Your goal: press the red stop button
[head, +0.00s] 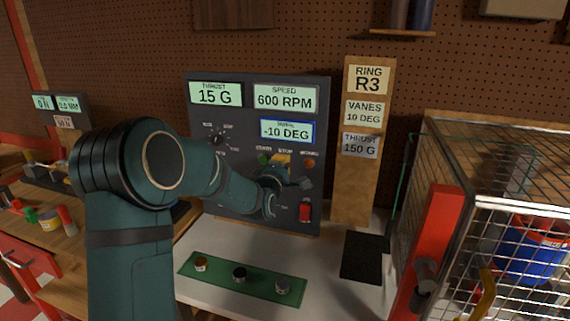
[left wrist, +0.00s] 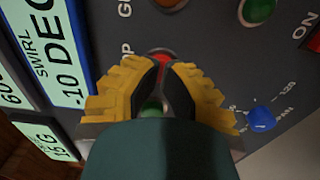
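The dark control panel (head: 197,122) stands upright against the pegboard, with buttons below its displays. My left gripper (head: 283,163) is in front of the button row and covers the spot under the STOP label in the head view. In the left wrist view, the red stop button (left wrist: 163,55) shows just beyond the dark fingertips of my left gripper (left wrist: 164,72), partly hidden by them. The yellow-padded fingers converge and look shut with nothing held. I cannot tell whether the tips touch the button. My right gripper is not in view.
A green start button (head: 263,159) sits left of the gripper. A red switch (head: 305,211) and a blue knob (left wrist: 262,118) are nearby on the panel. A wire cage (head: 500,150) stands at right.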

